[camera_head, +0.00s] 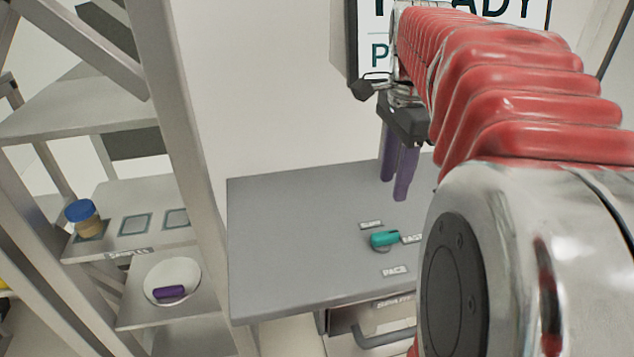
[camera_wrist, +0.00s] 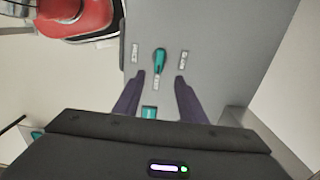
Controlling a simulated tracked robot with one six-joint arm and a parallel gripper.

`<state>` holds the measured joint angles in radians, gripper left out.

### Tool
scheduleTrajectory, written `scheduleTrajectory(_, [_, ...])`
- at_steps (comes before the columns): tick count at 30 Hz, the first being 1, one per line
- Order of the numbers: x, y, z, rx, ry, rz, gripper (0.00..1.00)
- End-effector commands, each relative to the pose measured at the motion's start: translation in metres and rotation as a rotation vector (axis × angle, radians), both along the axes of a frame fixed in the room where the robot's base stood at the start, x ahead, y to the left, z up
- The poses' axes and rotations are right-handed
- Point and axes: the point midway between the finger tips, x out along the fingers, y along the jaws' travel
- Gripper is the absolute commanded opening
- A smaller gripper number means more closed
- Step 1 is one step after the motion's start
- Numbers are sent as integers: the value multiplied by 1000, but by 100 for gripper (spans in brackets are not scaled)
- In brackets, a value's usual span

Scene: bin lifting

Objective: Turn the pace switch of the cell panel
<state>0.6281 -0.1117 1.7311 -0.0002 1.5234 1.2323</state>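The pace switch (camera_head: 384,239) is a teal knob on the grey panel top (camera_head: 290,235), beside small labels that seem to read SLOW (camera_head: 371,224) and FAST (camera_head: 412,238). A PACE label (camera_head: 395,271) lies in front of it. The knob's bar lies toward the FAST label. My gripper (camera_head: 395,190) has purple fingers, apart and empty, pointing down above the panel behind the switch. In the wrist view the switch (camera_wrist: 160,62) shows just beyond the open fingertips (camera_wrist: 160,76), roughly centred between them. I see no contact.
A shelf rack (camera_head: 180,120) stands at the left with a blue-lidded jar (camera_head: 83,217) and a white dish (camera_head: 172,282) holding a purple piece (camera_head: 170,292). A drawer handle (camera_head: 385,338) is below the panel top. A sign (camera_head: 374,50) stands behind. The panel's left part is clear.

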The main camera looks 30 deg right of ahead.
Motion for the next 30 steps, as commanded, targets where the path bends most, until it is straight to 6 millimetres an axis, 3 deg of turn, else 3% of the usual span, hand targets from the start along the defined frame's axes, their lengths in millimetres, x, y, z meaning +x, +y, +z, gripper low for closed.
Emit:
scheduleTrajectory(8, [0, 1, -3, 0, 0, 4, 38])
scheduleTrajectory(13, [0, 1, -16, 1, 1, 4, 38])
scheduleTrajectory(30, [0, 1, -102, 2, 2, 5, 38])
